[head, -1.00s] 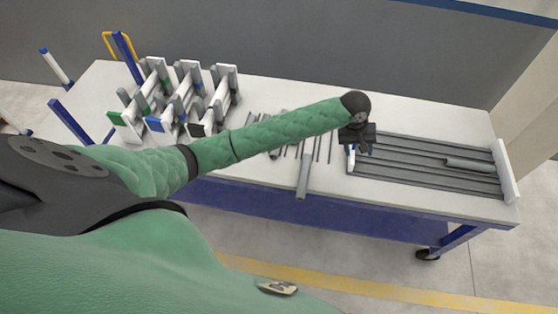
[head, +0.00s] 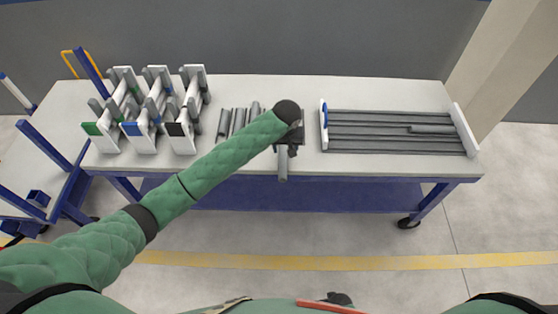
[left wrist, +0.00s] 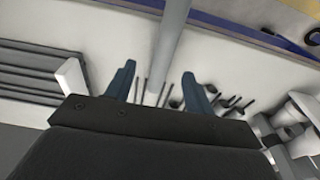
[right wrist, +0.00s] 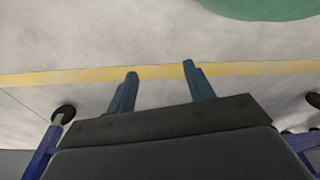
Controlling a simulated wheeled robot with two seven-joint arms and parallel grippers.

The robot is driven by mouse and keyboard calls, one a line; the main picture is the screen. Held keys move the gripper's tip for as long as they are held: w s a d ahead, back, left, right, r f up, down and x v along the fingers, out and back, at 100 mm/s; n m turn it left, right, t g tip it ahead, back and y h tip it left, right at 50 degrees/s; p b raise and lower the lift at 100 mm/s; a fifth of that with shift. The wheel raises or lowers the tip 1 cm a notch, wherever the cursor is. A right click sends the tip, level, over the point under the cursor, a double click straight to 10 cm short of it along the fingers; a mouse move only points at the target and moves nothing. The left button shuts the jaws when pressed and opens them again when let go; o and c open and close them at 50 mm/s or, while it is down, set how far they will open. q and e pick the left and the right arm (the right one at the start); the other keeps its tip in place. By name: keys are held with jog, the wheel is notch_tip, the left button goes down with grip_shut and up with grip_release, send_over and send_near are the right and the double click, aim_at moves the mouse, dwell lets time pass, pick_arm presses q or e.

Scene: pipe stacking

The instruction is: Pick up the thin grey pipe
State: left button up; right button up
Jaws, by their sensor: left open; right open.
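A grey pipe (head: 283,172) lies on the table with its near end over the front edge. It also shows in the left wrist view (left wrist: 170,45), running between and beyond my left fingertips. Several shorter grey pipes (head: 238,122) lie left of it; thin dark rods (left wrist: 143,90) show behind the fingers in the left wrist view. I cannot tell which is the thin grey pipe. My left gripper (left wrist: 159,70) is open and empty, above the overhanging pipe; its arm hides part of the pipes. My right gripper (right wrist: 159,70) is open and empty over the floor.
A rack (head: 325,138) with long grey pipes stands on the right of the table. White and grey holders with green, blue and black ends (head: 133,129) stand on the left. A blue cart (head: 63,160) is beside the table. Floor in front is clear.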

aim_at(283, 157)
pick_arm(q)
jog(key=shift+a+f+p, duration=0.15)
jog(key=shift+f+p, duration=0.2)
jog(key=shift+f, duration=0.55)
jog(key=shift+w+f+p, duration=0.15)
jog(key=shift+f+p, duration=0.2)
jog(key=shift+f, duration=0.15)
jog(key=f, duration=0.1)
jog(key=f+p, duration=0.2)
jog(key=shift+w+a+f, duration=0.15)
jog(key=shift+w+a, duration=0.05)
jog(key=shift+a, duration=0.05)
jog(key=shift+w+f, duration=0.1)
jog(key=shift+f, duration=0.5)
pick_arm(e)
jog(key=s+d+f, duration=0.2)
jog(key=s+f, duration=0.2)
jog(key=s, duration=0.1)
jog(key=shift+d+f, duration=0.3)
jog(key=shift+d, duration=0.05)
pick_arm(q)
jog(key=shift+c, duration=0.3)
jog(key=c, duration=1)
pick_arm(e)
jog(key=shift+d, duration=0.1)
